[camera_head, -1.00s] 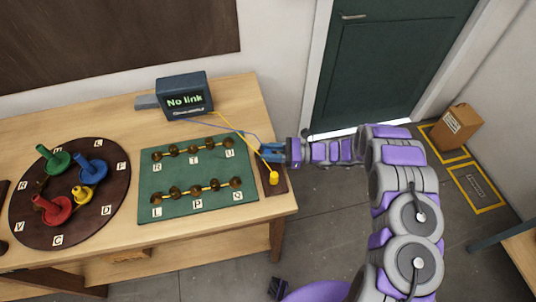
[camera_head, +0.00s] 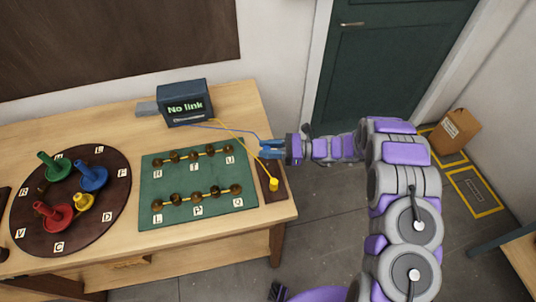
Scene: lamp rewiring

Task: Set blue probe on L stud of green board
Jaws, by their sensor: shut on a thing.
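The green board (camera_head: 190,178) lies on the bench with two rows of brass studs. The letters R, T and U mark the back row; L, P and Q mark the front row. The L stud (camera_head: 157,204) is at the front left corner, with nothing on it. My gripper (camera_head: 268,148) is shut on the blue probe (camera_head: 264,145), just right of the board's back right corner. A blue wire (camera_head: 228,129) runs from the probe to the tester (camera_head: 184,102), which reads "No link". The probe's tip is too small to make out.
The yellow probe (camera_head: 273,184) stands on a dark strip (camera_head: 275,194) right of the board, its yellow wire (camera_head: 236,139) running to the tester. A round brown board (camera_head: 85,225) with green, blue, red and yellow pegs lies at left. The bench front is clear.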

